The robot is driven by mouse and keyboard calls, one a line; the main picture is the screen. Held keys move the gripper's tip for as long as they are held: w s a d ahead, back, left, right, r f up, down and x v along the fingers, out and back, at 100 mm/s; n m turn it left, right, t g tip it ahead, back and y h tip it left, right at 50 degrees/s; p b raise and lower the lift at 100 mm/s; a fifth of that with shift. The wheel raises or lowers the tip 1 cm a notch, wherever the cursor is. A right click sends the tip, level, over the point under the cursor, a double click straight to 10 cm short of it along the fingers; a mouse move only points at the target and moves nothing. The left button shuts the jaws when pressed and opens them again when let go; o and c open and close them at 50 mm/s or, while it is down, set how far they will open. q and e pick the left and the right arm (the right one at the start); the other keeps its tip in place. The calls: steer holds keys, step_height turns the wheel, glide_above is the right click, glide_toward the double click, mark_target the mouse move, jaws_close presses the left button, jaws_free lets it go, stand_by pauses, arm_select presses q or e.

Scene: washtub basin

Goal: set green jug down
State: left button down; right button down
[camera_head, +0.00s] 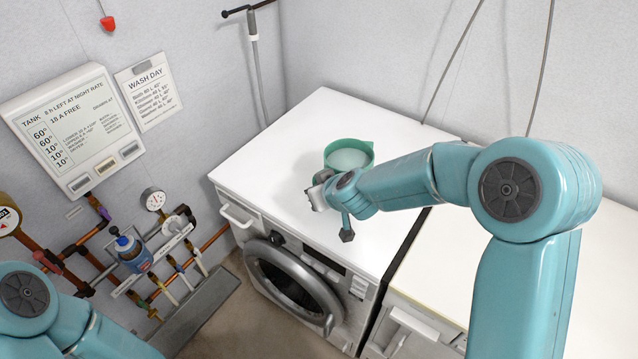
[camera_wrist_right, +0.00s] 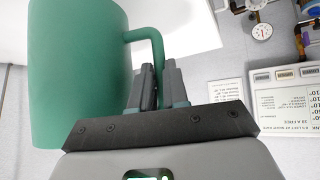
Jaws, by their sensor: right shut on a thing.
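The green jug (camera_head: 349,150) is over the white top of the washing machine (camera_head: 290,135) in the head view, its open mouth showing a pale inside. Whether its base touches the top I cannot tell. My right gripper (camera_head: 318,193) is at the jug's near left side, partly hidden by its own wrist. In the right wrist view the jug (camera_wrist_right: 78,75) fills the left, and its handle (camera_wrist_right: 150,42) runs down between the fingers of my right gripper (camera_wrist_right: 157,85), which is shut on it. My left arm shows at the lower left, but its gripper is out of view.
A second white machine (camera_head: 440,270) stands to the right. The washing machine's top is clear around the jug. Pipes with a gauge (camera_head: 154,199), a blue bottle (camera_head: 133,253) and a tank panel (camera_head: 72,130) are on the left wall.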

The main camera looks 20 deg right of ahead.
steer(key=f+b, duration=0.1)
steer(key=f, duration=0.1)
steer(key=f+b, duration=0.2)
steer(key=shift+w+a+f, duration=0.15)
steer(key=shift+w+f, duration=0.05)
steer(key=shift+f, duration=0.2)
steer(key=shift+s, duration=0.1)
steer(key=shift+f, duration=0.15)
steer(key=c, duration=1.1)
jaws_free()
steer(key=shift+s+f, duration=0.1)
steer(key=shift+f, duration=0.05)
